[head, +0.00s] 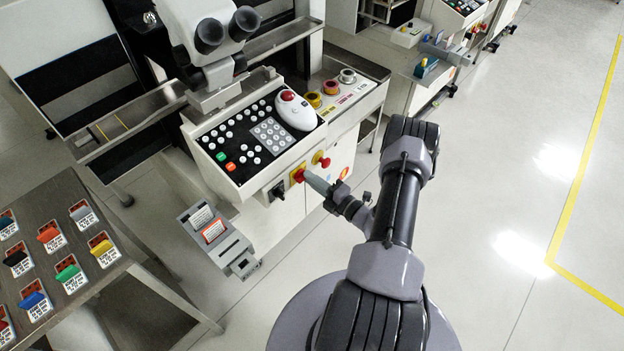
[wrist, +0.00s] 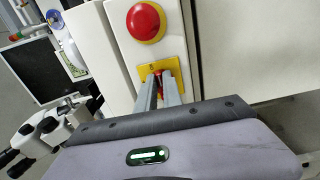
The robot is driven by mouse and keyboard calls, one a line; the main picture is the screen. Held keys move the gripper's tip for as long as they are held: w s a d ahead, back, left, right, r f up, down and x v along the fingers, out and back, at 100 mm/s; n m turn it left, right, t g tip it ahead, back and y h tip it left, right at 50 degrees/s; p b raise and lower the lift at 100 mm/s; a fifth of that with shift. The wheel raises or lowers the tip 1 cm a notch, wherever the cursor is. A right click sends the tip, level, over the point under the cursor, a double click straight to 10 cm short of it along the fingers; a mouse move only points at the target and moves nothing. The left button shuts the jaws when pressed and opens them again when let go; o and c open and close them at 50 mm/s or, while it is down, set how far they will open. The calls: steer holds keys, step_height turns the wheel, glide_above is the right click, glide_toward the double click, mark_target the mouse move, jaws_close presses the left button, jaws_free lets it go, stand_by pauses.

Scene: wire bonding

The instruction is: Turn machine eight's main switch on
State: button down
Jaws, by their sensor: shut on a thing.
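The machine (head: 262,195) is a white bench unit with a control panel and a microscope. On its front, a red rotary main switch on a yellow plate (head: 298,175) sits left of a red mushroom button (head: 321,159). In the wrist view the yellow plate (wrist: 149,69) lies below the large red button (wrist: 145,22). My gripper (head: 309,178) reaches the switch from the right. In the wrist view its two fingers (wrist: 160,80) are shut on the red switch knob (wrist: 160,73), mostly hidden between them. I cannot tell the knob's position or read a machine number.
A black knob (head: 277,190) sits left of the switch. A grey holder (head: 217,238) sticks out from the machine front at lower left. The floor at right is clear (head: 500,200).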

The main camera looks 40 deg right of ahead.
steer(key=c, duration=1.5)
jaws_free()
steer(key=s+d+p, duration=0.1)
steer(key=s+p, duration=0.2)
steer(key=s, duration=1.4)
steer(key=shift+s+d, duration=0.15)
steer(key=shift+s, duration=0.05)
